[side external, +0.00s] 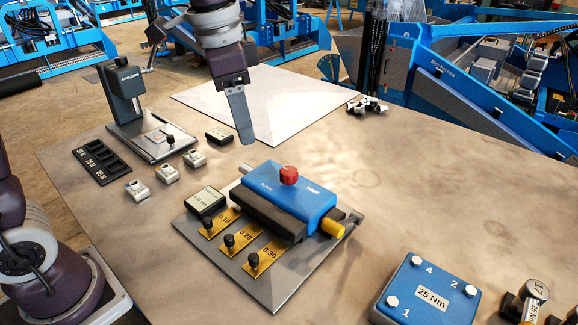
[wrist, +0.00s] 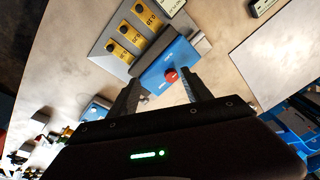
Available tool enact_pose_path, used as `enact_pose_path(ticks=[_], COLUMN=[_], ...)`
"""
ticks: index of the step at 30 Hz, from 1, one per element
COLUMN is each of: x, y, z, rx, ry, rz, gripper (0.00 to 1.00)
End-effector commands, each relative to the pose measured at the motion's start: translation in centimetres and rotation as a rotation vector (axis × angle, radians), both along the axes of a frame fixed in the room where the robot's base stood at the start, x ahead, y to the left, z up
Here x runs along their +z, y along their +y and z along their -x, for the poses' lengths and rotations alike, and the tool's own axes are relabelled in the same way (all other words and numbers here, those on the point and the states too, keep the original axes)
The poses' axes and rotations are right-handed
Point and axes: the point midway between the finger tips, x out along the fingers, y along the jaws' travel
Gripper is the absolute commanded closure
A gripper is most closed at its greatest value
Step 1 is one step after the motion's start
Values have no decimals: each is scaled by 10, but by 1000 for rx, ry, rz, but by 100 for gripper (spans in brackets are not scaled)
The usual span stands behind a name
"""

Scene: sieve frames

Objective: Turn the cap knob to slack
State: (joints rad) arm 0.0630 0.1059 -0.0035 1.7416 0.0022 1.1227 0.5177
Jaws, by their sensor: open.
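A blue block (side external: 290,195) with a dark lower body sits on a grey plate (side external: 270,290). A red knob (side external: 289,175) stands on its top, and a yellow cylindrical end piece (side external: 332,229) sticks out at its right end. I cannot tell which the task calls the cap knob. My gripper (side external: 243,138) is above and behind the block, apart from it. In the wrist view my gripper (wrist: 163,92) has its two fingers spread with nothing between them.
Yellow tabs (side external: 222,222) marked 0.10, 0.20 and 0.30, with black knobs, line the plate's front. A small display (side external: 207,200) sits at its left. A blue 25 Nm box (side external: 428,290) stands front right. A grey press stand (side external: 125,95) is back left.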

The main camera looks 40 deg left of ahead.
Motion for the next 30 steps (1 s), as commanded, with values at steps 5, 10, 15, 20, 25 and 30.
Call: enact_pose_path(ticks=[5, 10, 15, 20, 25, 30], x=[-55, -81, -111, -138, -149, -149], y=[-16, -22, -22, -22, -22, -22], z=[-74, -94, -94, -94, -95, -95], rx=[-229, -313, -315, -314, -313, -312], ry=[130, 172, 175, 173, 168, 167], rz=[-31, -36, -37, -36, -36, -37], gripper=[43, 43, 43, 43, 43, 43])
